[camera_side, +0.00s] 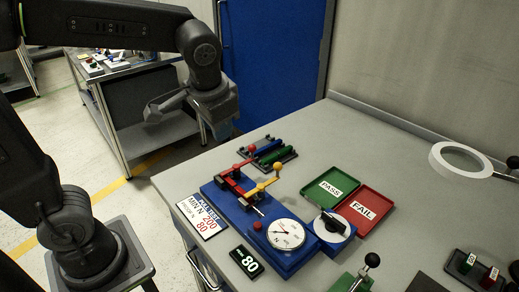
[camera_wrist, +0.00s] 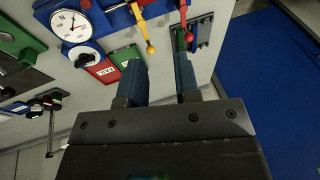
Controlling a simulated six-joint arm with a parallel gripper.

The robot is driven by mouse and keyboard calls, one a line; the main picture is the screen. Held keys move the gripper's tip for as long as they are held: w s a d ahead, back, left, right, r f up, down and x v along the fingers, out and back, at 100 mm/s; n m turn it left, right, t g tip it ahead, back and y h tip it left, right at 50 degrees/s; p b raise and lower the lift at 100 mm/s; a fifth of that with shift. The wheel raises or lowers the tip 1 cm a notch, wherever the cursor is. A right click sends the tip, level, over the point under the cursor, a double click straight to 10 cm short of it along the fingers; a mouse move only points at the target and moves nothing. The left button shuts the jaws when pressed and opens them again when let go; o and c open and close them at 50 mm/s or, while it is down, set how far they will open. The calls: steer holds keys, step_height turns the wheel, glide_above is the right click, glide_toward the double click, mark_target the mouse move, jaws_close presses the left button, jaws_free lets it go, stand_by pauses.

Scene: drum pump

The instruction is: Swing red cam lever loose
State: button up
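The red cam lever (camera_side: 236,168) stands on the blue test fixture (camera_side: 222,196), its red ball knob at the far end. In the wrist view the red lever (camera_wrist: 183,16) hangs from the top edge with its ball beside the right finger. A yellow lever (camera_side: 262,187) with a yellow ball lies next to it; it also shows in the wrist view (camera_wrist: 141,28). My gripper (camera_side: 222,122) is raised above and behind the levers, touching neither. In the wrist view my gripper (camera_wrist: 158,72) has its two blue fingers apart with nothing held between them.
The fixture carries a dial gauge (camera_side: 287,234) and a black rotary knob (camera_side: 332,222). A green PASS tray (camera_side: 331,187) and red FAIL tray (camera_side: 364,211) lie right. A dark tool rack (camera_side: 267,153) sits behind the levers. A ring lamp (camera_side: 460,160) stands far right.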

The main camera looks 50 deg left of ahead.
steer(key=w+f+y, duration=0.1)
steer(key=w, duration=0.1)
steer(key=w+d+f+g, duration=0.1)
steer(key=w, duration=0.2)
steer(key=w+y, duration=0.1)
steer(key=w, duration=0.2)
steer(key=shift+w+d+f+g+y, duration=0.2)
steer(key=shift+w+f+g+y, duration=0.1)
steer(key=shift+f, duration=0.1)
jaws_close()
steer(key=w+d+f+y, duration=0.2)
steer(key=w+f+y, duration=0.1)
steer(key=w+f, duration=0.3)
steer(key=shift+w+d+g, duration=0.4)
steer(key=shift+w, duration=0.45)
steer(key=shift+f, duration=0.1)
